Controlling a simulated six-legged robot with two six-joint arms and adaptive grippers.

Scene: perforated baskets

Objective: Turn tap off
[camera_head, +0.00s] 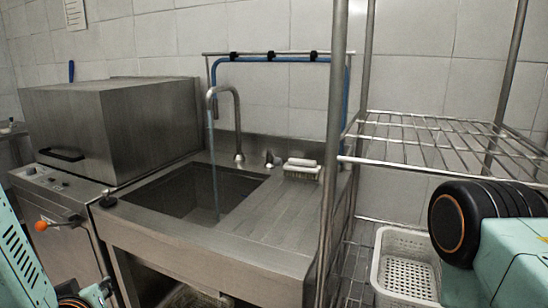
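The tap (237,125) is a metal gooseneck rising from the back ledge of the steel sink. A thin stream of water (214,165) falls from its spout into the basin, so the tap is running. A small metal fitting that looks like the tap's handle (270,158) stands on the ledge just right of the spout's base. Teal parts of my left arm show at the lower left edge and of my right arm at the lower right. Neither gripper's fingertips show, and both arms are well apart from the tap.
The steel sink unit (240,240) has a bare drainboard on its right. A wire shelf rack (440,140) with upright posts stands right, above a white perforated basket (405,265). A steel box-shaped machine (130,125) stands left.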

